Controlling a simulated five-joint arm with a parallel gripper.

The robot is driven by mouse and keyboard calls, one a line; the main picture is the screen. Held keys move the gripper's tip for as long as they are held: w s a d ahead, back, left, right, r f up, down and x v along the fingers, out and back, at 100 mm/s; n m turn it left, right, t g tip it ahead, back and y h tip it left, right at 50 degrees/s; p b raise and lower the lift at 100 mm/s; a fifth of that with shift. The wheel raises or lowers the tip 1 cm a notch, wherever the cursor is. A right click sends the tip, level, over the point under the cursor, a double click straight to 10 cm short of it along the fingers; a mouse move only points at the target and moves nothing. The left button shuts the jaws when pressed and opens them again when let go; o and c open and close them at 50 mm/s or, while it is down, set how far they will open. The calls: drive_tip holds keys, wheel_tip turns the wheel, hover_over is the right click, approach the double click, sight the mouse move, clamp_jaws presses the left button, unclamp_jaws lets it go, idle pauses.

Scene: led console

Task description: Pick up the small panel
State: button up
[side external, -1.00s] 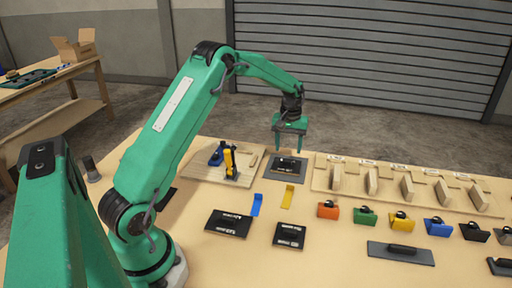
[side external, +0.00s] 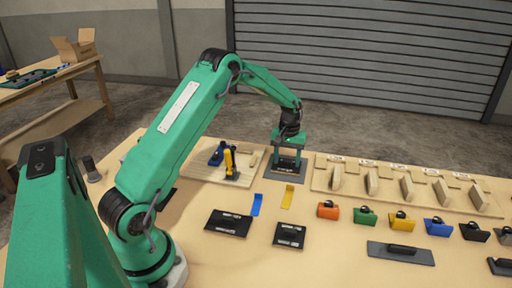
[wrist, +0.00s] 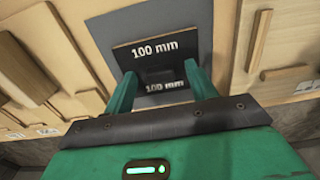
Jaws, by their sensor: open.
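A dark panel (wrist: 190,42) with a white "100 mm" label lies at a grey pad (wrist: 125,22) in the wrist view. A second "100 mm" label shows just nearer, between my fingers. My gripper (wrist: 160,72) is open, its two green fingers pointing down at the panel's near side. In the side view my gripper (side external: 287,163) is low over the dark grey pad (side external: 285,175), and its fingers hide much of the panel. I cannot tell whether the fingers touch the panel.
Two black printed plates (side external: 229,222) (side external: 289,236) lie nearer on the table. Blue and yellow strips (side external: 257,204) (side external: 287,196) lie between. A board with blue and yellow parts (side external: 230,160) stands left, a board with wooden blocks (side external: 372,181) right. Several coloured blocks with black handles (side external: 364,217) line the right.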

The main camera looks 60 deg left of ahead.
sight(288, 161)
drive_tip(key=c, duration=1.1)
drive_tip(key=shift+r, duration=0.2)
drive_tip(key=shift+r, duration=0.55)
drive_tip(key=r, duration=0.3)
drive_tip(key=shift+d+r, duration=0.1)
drive_tip(key=shift+d, duration=0.2)
drive_tip(key=d+r, duration=0.2)
drive_tip(key=d, duration=0.1)
drive_tip(key=s+d+r, duration=0.1)
drive_tip(key=d+r, duration=0.1)
drive_tip(key=d, duration=0.2)
drive_tip(key=s+d+r, duration=0.1)
drive_tip(key=d+r, duration=0.1)
drive_tip(key=d, duration=0.2)
drive_tip(key=shift+s+r, duration=0.1)
drive_tip(key=shift+r, duration=0.1)
drive_tip(key=shift+a, duration=0.1)
